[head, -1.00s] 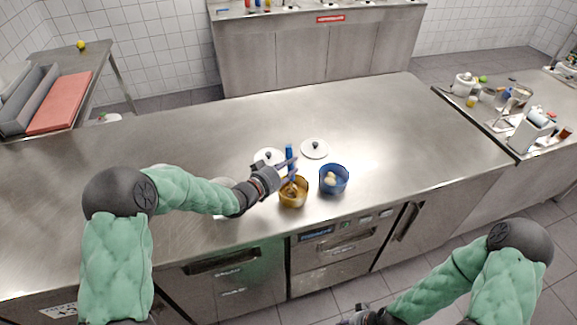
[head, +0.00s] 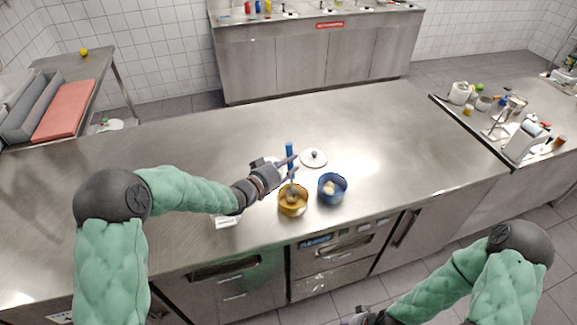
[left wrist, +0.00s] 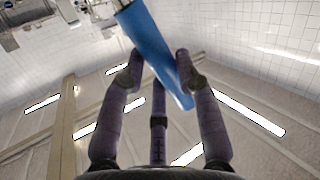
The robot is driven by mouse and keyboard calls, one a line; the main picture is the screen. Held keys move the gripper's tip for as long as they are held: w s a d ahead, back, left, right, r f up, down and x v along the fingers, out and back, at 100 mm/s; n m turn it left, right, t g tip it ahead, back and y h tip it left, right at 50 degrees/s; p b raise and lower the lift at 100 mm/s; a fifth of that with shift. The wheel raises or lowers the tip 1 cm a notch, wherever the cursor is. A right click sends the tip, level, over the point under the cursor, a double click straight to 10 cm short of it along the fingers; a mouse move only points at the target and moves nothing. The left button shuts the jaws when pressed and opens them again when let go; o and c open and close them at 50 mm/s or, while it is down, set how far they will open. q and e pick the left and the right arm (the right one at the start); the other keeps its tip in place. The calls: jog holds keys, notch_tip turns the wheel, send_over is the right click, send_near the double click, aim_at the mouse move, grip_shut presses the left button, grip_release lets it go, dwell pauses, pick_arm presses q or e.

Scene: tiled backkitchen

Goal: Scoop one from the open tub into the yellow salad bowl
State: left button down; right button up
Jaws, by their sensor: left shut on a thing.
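The yellow salad bowl (head: 293,208) stands near the front edge of the steel counter, with something pale inside. The open blue tub (head: 333,192) stands just right of it and holds pale, rounded contents. My left gripper (head: 288,168) is shut on the blue handle of a utensil (head: 289,152), held upright above the yellow bowl. The blue handle shows large between my fingers in the left wrist view (left wrist: 155,45). The utensil's lower end is at the bowl's opening; whether it bears anything is too small to tell. My right gripper (head: 360,319) is cut off at the bottom edge.
A white lid with a dark knob (head: 314,157) lies behind the tub. Another pale lid is mostly hidden behind my left gripper. A small white item (head: 228,220) lies near my left forearm. The counter (head: 400,130) is clear on the right.

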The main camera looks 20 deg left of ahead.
aim_at(289, 168)
pick_arm(q)
jog(key=shift+r+p, duration=1.75)
jog(key=shift+r, duration=1.15)
